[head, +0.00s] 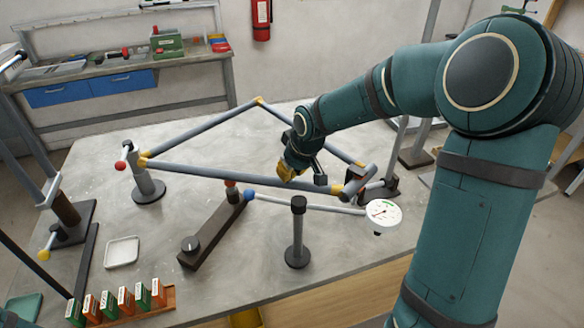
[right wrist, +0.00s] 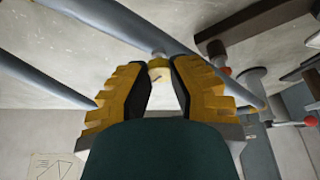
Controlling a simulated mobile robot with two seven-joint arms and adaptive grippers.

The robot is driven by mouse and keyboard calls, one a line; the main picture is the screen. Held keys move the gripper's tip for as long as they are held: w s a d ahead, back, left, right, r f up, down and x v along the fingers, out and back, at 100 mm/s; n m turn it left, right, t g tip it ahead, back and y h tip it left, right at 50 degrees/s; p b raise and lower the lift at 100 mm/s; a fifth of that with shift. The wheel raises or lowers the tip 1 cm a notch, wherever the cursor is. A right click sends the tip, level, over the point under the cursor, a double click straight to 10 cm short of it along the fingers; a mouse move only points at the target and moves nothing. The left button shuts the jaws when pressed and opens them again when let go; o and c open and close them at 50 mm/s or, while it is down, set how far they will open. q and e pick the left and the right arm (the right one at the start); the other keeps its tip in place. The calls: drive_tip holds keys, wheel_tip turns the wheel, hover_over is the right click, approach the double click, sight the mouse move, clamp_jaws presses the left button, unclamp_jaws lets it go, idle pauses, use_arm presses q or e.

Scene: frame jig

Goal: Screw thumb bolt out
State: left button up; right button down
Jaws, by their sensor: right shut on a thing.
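My right gripper (head: 286,175) reaches in from the right, with its yellow fingers low over the middle of the grey tube frame (head: 225,174). In the right wrist view its fingers (right wrist: 159,75) are closed around a small round brass-coloured piece, which looks like the head of the thumb bolt (right wrist: 158,64). A short grey stem shows beyond that piece. In the head view the gripper hides the bolt, so its thread cannot be seen. My left gripper is not in view.
A dial gauge (head: 384,213) stands right of the gripper, and a black post (head: 298,232) stands in front. A dark bar fixture (head: 215,233), a white tray (head: 122,252) and a rack of colored boxes (head: 120,304) are at the left. The front left tabletop has some free room.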

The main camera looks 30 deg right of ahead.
drive_tip(key=n+y, duration=0.1)
drive_tip(key=n, duration=0.2)
drive_tip(key=shift+d+p, duration=0.1)
drive_tip(key=shift+p, duration=0.2)
drive_tip(key=shift+n+g+y, duration=0.3)
drive_tip(key=shift+n+y, duration=0.2)
drive_tip(key=shift+n, duration=0.6)
drive_tip(key=c, duration=0.7)
unclamp_jaws()
drive_tip(key=shift+w, duration=0.15)
drive_tip(key=shift+r, duration=0.1)
drive_tip(key=v, duration=1.2)
